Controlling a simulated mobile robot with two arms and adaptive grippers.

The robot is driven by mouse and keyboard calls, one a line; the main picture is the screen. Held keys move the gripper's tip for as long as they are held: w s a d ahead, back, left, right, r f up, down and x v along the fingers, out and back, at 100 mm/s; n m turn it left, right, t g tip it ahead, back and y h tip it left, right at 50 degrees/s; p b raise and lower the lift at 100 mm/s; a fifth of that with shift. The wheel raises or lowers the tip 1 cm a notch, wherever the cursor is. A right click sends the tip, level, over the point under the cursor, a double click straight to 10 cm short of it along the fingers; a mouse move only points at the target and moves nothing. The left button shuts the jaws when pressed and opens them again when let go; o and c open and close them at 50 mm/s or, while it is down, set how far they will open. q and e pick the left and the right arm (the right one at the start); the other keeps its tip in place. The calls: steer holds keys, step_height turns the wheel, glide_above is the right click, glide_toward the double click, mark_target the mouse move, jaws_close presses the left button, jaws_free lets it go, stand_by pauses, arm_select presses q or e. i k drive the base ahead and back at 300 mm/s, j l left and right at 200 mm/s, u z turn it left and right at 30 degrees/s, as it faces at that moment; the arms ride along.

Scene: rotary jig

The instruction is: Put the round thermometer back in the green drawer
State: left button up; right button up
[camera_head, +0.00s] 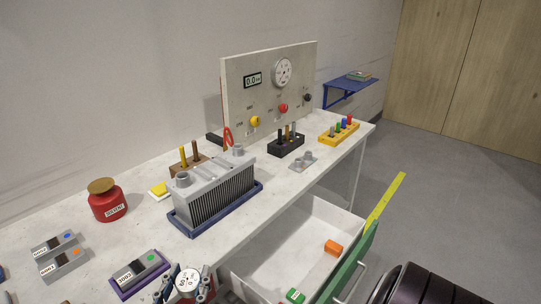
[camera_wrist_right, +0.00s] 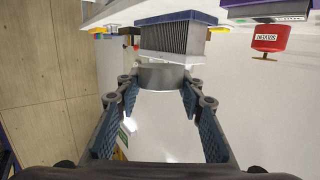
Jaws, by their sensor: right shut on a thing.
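The round thermometer (camera_head: 188,281), with a white dial face, is held between the fingers of my right gripper (camera_head: 187,290) at the bottom of the head view. In the right wrist view the gripper's blue-padded fingers (camera_wrist_right: 163,100) stand on both sides of a round grey rim (camera_wrist_right: 163,77), part of the thermometer. The green drawer (camera_head: 352,262) is pulled open at the lower right of the head view, to the right of the gripper. My left gripper is not in view.
On the bench stand a finned grey unit on a blue tray (camera_head: 214,222), a red jar (camera_head: 108,203), a purple-based box (camera_head: 140,270), a black holder (camera_head: 287,147) and a yellow rack (camera_head: 339,133). A gauge panel (camera_head: 245,95) rises behind. The drawer has bare floor between its blocks.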

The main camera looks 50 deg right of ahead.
mark_target(286, 266)
steer(key=k+l+u, duration=0.1)
steer(key=l, duration=0.3)
steer(key=k+l, duration=0.1)
steer(key=l, duration=0.35)
steer(key=k+l+u, duration=0.15)
steer(key=l, duration=0.25)
steer(key=l+u, duration=0.1)
steer(key=l, duration=0.3)
steer(key=k+l, duration=0.2)
steer(key=l, duration=0.15)
steer(key=l+u, duration=0.05)
